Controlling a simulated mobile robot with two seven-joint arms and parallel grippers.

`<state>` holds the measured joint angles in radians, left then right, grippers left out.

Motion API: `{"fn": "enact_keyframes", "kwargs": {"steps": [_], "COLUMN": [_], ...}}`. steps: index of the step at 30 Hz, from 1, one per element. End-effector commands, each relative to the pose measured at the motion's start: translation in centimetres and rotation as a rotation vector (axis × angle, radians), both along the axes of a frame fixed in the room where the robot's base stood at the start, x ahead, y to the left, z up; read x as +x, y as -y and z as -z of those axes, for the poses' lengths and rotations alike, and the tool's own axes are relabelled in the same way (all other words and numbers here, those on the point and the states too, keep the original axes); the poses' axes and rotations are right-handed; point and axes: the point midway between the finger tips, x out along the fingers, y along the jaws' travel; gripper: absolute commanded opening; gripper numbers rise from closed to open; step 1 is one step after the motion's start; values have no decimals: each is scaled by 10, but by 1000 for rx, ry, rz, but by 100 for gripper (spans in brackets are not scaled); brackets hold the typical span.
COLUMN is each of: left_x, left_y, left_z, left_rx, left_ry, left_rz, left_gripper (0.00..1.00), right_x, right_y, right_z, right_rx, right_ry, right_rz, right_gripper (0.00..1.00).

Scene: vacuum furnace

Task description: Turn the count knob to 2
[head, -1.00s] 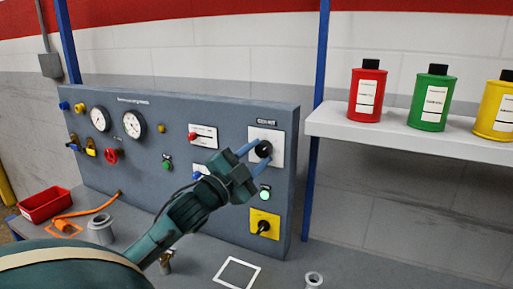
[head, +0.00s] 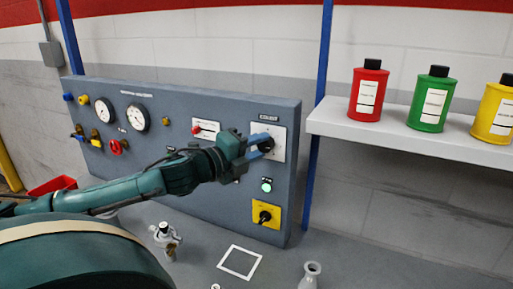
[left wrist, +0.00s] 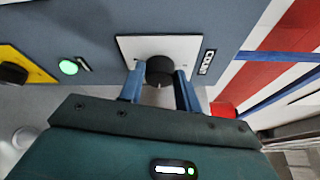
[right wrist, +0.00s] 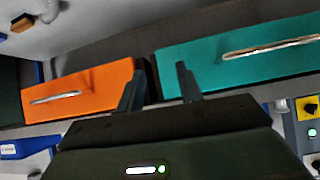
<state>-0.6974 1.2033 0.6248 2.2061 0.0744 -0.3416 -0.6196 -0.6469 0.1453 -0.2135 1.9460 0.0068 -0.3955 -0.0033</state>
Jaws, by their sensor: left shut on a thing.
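The count knob is a round black knob (head: 265,143) on a white square plate (head: 277,153) at the upper right of the grey panel (head: 180,199). My left gripper (head: 259,145) is at the knob, with its blue fingers on either side of it. In the left wrist view the black knob (left wrist: 160,70) sits between the two fingers (left wrist: 160,88), and the COUNT label (left wrist: 207,62) is beside the plate. The left gripper is shut on the knob. My right gripper (right wrist: 160,88) shows only in the right wrist view, with its fingers apart and nothing between them.
A yellow plate with a black switch (head: 266,214) and a lit green button (head: 267,186) are below the knob. Red (head: 367,92), green (head: 432,100) and yellow (head: 494,110) bottles stand on the right shelf. Orange (right wrist: 82,97) and teal (right wrist: 240,60) drawers face the right wrist.

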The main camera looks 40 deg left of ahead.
Motion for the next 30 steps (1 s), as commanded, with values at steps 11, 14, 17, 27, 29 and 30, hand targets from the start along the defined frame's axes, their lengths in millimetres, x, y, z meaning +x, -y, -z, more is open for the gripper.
{"fn": "enact_keyframes", "kwargs": {"steps": [11,14,17,27,29,30], "left_x": [0,0,0,0,0,0], "left_y": [0,0,0,-1,0,0], "left_z": [-2,-2,-2,-2,-2,-2], "left_rx": [110,117,119,118,117,117], "left_ry": [-34,-36,-36,-36,-36,-36], "left_rz": [-1,-2,-3,-3,-3,-3], "left_gripper": [10,10,10,40,45,49], "right_x": [1,1,1,1,1,0], "right_y": [0,0,0,0,0,0], "right_z": [-1,-1,-1,-2,-2,-2], "right_rx": [1,1,1,1,1,1], "right_ry": [3,3,3,3,3,3], "right_rz": [0,0,0,0,0,0], "right_gripper": [36,36,36,36,36,36]}}
